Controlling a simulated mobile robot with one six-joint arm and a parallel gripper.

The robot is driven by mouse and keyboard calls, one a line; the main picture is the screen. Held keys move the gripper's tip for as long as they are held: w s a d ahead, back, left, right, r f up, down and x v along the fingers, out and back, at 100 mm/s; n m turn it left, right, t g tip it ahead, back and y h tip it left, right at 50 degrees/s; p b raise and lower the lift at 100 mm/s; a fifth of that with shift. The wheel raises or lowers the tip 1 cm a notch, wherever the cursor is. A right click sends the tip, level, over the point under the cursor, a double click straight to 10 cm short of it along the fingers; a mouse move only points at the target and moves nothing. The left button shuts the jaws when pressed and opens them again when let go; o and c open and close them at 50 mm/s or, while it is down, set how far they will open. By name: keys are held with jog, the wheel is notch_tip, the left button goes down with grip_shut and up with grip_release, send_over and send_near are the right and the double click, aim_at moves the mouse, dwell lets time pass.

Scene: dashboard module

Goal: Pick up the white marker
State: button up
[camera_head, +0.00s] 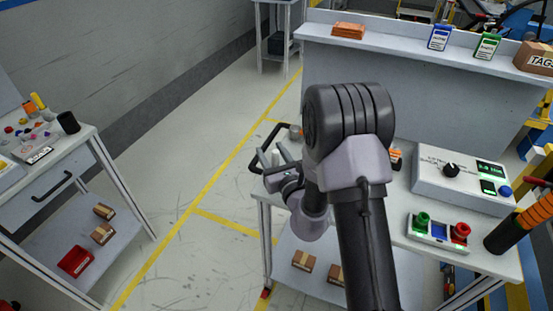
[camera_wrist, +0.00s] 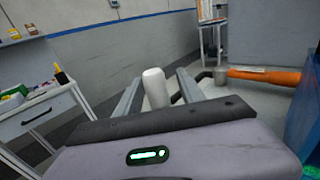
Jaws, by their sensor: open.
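A white, round-topped cylinder, which looks like the white marker (camera_wrist: 154,88), stands upright in the wrist view. My gripper (camera_wrist: 160,76) is open, with one grey finger on each side of it. A gap shows between the marker and each finger, and nothing is gripped. The marker's lower end is hidden behind the gripper body. In the head view my gripper (camera_head: 280,156) is at the left end of the white worktable (camera_head: 400,230). I cannot make out the marker there.
A black handle (camera_head: 256,161) juts from the worktable's left end. A control box (camera_head: 463,180) and a button panel (camera_head: 438,232) are on its right. Open floor separates the left workbench (camera_head: 85,140).

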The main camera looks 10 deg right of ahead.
jog(key=shift+s+r, duration=0.1)
jog(key=shift+s, duration=0.05)
grip_shut()
